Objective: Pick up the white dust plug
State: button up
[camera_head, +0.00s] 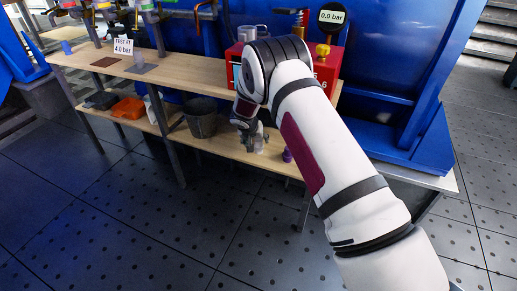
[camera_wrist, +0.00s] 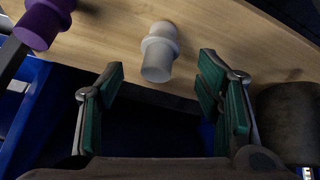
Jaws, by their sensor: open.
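The white dust plug (camera_wrist: 158,55) stands on the lower wooden shelf, near its front edge, in the wrist view. It is a pale stepped cylinder, and it shows small in the head view (camera_head: 259,144) beside my gripper. My gripper (camera_wrist: 163,85) is open and empty, with green-padded fingers on either side of the plug's near end in the picture. I cannot tell whether the fingers touch it; gaps show on both sides. In the head view my gripper (camera_head: 251,138) is low at the shelf, partly hidden by my arm.
A purple plug (camera_wrist: 43,22) stands left of the white one in the wrist view, and right of it in the head view (camera_head: 287,155). A dark bucket (camera_head: 201,118) stands on the lower shelf to the left. The upper bench (camera_head: 170,66) overhangs the shelf.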

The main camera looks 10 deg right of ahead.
aim_at(257, 141)
jog(key=shift+w+b+x, duration=0.25)
jog(key=shift+b+x, duration=0.75)
jog(key=shift+x, duration=1.75)
jog(key=shift+r, duration=0.2)
jog(key=c, duration=1.2)
